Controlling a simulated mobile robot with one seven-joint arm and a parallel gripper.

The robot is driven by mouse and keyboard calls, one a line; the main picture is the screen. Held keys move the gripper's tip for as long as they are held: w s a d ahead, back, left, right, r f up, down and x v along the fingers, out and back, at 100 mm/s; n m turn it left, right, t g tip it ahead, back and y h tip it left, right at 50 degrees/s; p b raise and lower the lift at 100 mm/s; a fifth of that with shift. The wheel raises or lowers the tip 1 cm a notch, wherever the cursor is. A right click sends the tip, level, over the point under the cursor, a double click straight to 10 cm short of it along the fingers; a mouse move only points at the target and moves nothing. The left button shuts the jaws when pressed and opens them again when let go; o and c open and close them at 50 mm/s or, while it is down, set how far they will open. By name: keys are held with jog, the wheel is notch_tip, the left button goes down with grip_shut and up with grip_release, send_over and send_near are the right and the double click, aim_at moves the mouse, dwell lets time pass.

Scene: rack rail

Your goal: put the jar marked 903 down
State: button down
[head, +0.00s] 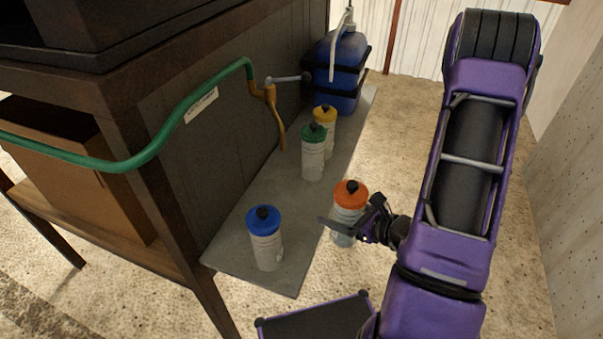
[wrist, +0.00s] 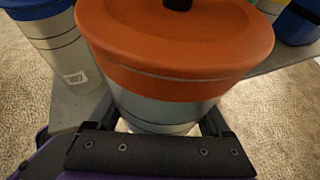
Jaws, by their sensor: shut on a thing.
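A white jar with an orange lid (head: 349,195) is held upright in my gripper (head: 366,228), whose fingers close around its body. In the head view its base shows just past the right edge of the grey shelf (head: 230,250), over the floor; its height is unclear. In the wrist view the orange lid (wrist: 175,45) fills the middle above the dark gripper bar (wrist: 160,155). No number can be read on any jar. A blue-lidded jar (head: 266,240), a green-lidded jar (head: 313,155) and a yellow-lidded jar (head: 325,122) stand on the shelf.
A blue container (head: 340,60) in a black frame stands at the shelf's far end. Bare shelf lies between the blue-lidded and green-lidded jars.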

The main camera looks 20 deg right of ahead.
jog(key=r+x, duration=0.1)
jog(key=x, duration=0.4)
jog(key=w+r+x, duration=0.1)
jog(key=x, duration=0.5)
jog(key=a+r+x, duration=0.1)
jog(key=r+x, duration=0.1)
jog(key=x, duration=0.4)
jog(key=shift+w, duration=0.25)
jog(key=shift+f, duration=0.35)
jog(key=shift+f+b, duration=0.2)
jog(key=shift+b, duration=0.15)
grip_release()
jog(key=shift+r, duration=0.15)
